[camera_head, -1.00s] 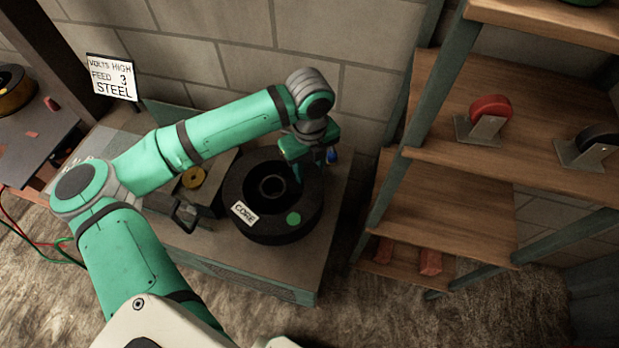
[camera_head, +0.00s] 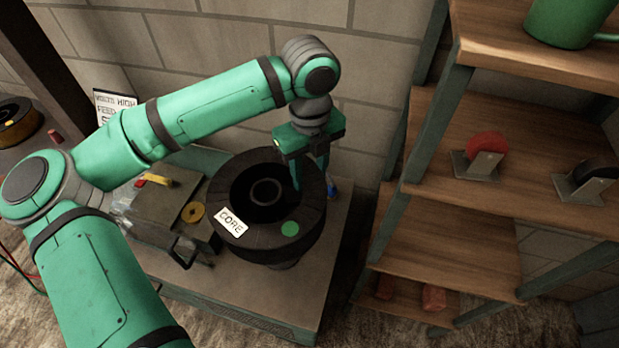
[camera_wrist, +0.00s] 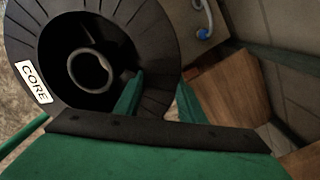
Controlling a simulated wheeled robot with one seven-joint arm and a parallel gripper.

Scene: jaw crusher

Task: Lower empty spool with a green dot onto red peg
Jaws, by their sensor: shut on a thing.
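A black spool (camera_head: 252,246) with a white CORE label and a green dot (camera_head: 290,229) is in the middle of the head view, over a grey cabinet top (camera_head: 330,235). Its hollow centre is empty and shows a ring-like core. It seems raised a little off the top. My gripper (camera_head: 312,178) is shut on its right rim. In the wrist view, one finger of my gripper (camera_wrist: 158,92) is inside the spool (camera_wrist: 150,35) and the other outside its wall. A red rounded piece (camera_head: 488,145) sits on a metal bracket on the shelf; I cannot tell if it is the peg.
A wooden shelf rack (camera_head: 520,180) stands at right, with a black piece (camera_head: 598,150) on a bracket, a green mug (camera_head: 568,20) and red cylinders (camera_head: 433,297) low down. A block with a yellow handle (camera_head: 158,180) and a brass ring (camera_head: 193,212) are left of the spool.

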